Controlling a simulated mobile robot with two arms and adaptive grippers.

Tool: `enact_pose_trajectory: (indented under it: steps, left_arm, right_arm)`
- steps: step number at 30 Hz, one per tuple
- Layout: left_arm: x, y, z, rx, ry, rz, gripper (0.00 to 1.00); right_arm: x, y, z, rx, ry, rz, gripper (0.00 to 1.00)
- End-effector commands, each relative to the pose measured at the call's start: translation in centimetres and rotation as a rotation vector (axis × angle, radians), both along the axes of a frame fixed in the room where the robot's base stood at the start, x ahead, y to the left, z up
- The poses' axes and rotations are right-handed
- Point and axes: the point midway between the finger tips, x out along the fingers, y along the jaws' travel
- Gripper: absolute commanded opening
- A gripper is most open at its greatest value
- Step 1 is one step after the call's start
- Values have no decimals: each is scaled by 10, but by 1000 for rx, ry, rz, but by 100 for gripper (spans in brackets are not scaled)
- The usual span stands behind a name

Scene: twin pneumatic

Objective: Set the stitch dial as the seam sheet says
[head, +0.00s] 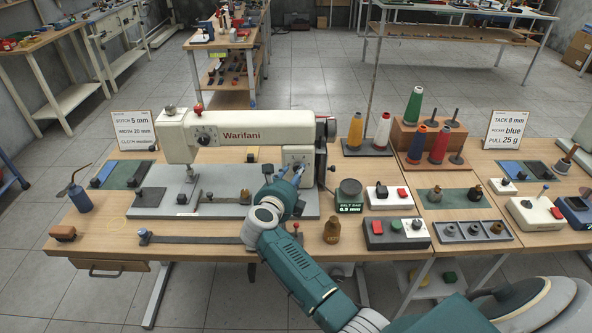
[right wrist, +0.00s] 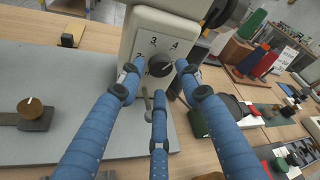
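The sewing machine (head: 240,134) stands on the table with a dial plate at its right end. The seam sheet (head: 133,131) stands at the back left and reads "STITCH 5 mm", "WIDTH 20 mm", "CLOTH medium". In the right wrist view the stitch dial is a black round knob (right wrist: 160,65) on a pale plate; 2, 3 and 4 are legible around it. Its pointer setting is hard to tell. My right gripper (head: 290,176) is at the dial, its blue fingers (right wrist: 159,74) spread around the knob with visible gaps. My left gripper is out of view.
Thread spools (head: 381,131) stand behind. A second sheet (head: 507,129) reads "TACK 8 mm".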

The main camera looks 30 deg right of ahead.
Motion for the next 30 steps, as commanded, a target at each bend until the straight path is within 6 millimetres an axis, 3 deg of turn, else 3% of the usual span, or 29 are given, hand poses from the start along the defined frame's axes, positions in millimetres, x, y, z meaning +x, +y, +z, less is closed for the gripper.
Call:
enact_pose_trajectory:
  steps: [6,16,17,21,22,30]
  left_arm:
    - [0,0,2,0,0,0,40]
    - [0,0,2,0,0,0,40]
    - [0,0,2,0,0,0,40]
    - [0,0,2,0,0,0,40]
    - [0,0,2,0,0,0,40]
    - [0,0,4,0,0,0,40]
  right_arm:
    - [16,-17,-6,-2,0,0,35]
    - [19,-20,-7,0,-1,1,35]
    - [19,-20,-7,0,-1,1,33]
    - [19,-20,-7,-1,-1,0,5]
    - [19,-20,-7,-1,-1,0,3]
    - [18,-20,-7,14,-10,0,2]
